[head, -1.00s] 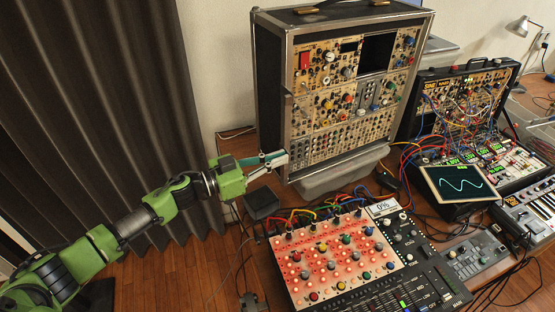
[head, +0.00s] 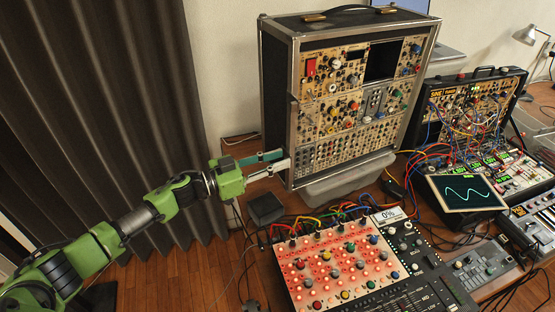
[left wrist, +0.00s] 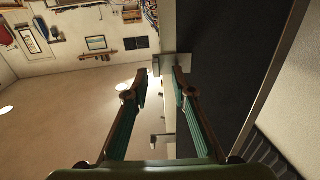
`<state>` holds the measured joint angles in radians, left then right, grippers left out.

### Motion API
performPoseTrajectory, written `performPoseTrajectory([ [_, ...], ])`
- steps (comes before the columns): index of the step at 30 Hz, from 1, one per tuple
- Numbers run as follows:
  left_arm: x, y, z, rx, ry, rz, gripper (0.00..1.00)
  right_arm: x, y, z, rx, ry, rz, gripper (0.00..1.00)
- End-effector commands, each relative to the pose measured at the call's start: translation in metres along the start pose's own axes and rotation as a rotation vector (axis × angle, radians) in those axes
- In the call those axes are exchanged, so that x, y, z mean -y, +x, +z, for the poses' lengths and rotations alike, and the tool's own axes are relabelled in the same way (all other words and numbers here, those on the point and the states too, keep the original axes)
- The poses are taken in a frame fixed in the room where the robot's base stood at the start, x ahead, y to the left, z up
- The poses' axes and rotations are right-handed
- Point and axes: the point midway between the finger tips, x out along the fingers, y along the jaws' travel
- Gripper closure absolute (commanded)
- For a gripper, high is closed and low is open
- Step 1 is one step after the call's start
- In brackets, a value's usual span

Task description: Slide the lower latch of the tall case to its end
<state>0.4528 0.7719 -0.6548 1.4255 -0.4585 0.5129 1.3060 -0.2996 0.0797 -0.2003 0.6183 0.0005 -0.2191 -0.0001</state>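The tall case (head: 346,92) stands upright at the back, its side facing my left arm. My left gripper (head: 286,158) is at the case's lower left edge, its two fingers apart. In the left wrist view, the fingers (left wrist: 160,75) show a clear gap. A small metal piece, apparently the lower latch (left wrist: 167,62), sits by the case's dark side (left wrist: 215,60). The right-hand finger's tip is close to it; I cannot tell whether they touch. In the head view the latch is hidden or too small to make out. My right gripper is not in view.
A red-lit panel mixer (head: 340,262) and cables lie in front of the case. A small dark box (head: 265,207) is just below my left gripper. A screen with a wave (head: 465,192) and a patched synth case (head: 474,112) stand to the right. A curtain (head: 90,110) hangs left.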

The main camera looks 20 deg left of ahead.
Motion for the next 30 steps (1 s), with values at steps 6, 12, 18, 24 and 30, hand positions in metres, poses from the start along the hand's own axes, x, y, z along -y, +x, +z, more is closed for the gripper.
performPoseTrajectory([
  [6,0.001,-0.04,0.003,0.007,0.0,-0.002,0.76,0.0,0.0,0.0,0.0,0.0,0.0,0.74],
  [12,0.001,-0.083,0.002,0.006,0.0,-0.003,0.76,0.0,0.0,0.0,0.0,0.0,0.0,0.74],
  [18,0.002,-0.108,0.001,0.003,0.0,-0.003,0.76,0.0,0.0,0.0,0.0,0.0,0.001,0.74],
  [24,0.001,-0.115,0.0,0.001,0.001,-0.002,0.76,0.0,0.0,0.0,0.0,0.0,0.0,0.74],
  [30,0.002,-0.115,0.0,0.001,0.001,-0.002,0.76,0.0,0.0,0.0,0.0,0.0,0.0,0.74],
])
